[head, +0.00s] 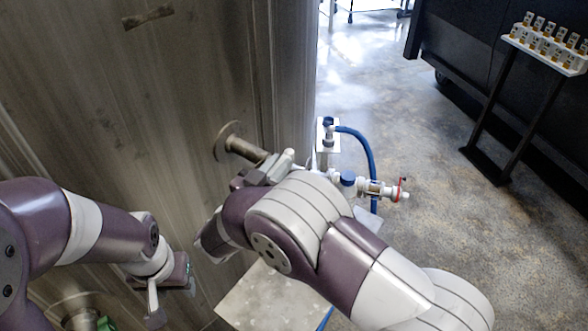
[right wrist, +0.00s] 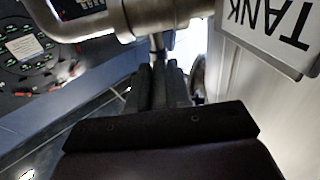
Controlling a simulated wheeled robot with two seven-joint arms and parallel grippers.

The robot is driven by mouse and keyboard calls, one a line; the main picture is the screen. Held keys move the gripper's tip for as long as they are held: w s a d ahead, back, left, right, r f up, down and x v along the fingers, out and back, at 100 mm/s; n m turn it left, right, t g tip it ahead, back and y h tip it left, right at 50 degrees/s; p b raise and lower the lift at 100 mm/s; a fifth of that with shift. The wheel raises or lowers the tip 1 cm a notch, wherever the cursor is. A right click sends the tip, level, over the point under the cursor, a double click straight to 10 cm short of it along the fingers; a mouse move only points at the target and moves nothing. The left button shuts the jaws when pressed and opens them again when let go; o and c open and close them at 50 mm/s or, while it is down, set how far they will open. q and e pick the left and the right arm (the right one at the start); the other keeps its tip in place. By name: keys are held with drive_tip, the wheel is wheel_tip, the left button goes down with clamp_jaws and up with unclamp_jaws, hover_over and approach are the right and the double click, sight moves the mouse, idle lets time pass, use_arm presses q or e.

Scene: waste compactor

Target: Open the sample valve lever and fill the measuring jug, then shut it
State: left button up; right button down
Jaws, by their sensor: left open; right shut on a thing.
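In the right wrist view my right gripper (right wrist: 159,82) is shut on a narrow metal bar, which looks like the sample valve lever (right wrist: 157,46), just below a thick steel pipe fitting (right wrist: 165,15). In the head view a flanged steel pipe (head: 240,146) comes out of the tank wall, and my right arm hides most of what lies beyond it. My left gripper (head: 170,300) is open and empty at lower left, pointing down, apart from the pipe. I cannot make out the measuring jug; my right arm covers much of the middle.
A pale flat plate (head: 262,298) lies below my arms. White pipework (head: 375,188) with a red handle and a blue hose (head: 362,150) stand right of the tank. A TANK sign (right wrist: 272,30) is close to the right gripper. A rack of small bottles (head: 548,50) stands far right; floor between is clear.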

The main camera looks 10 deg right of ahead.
drive_tip(key=shift+w+a+m+g+h, duration=0.15)
drive_tip(key=shift+a+m+g+h, duration=0.05)
drive_tip(key=shift+m+g+h, duration=0.35)
drive_tip(key=shift+h, duration=0.25)
drive_tip(key=c, duration=1)
unclamp_jaws()
drive_tip(key=shift+c, duration=0.2)
drive_tip(key=shift+w, duration=0.1)
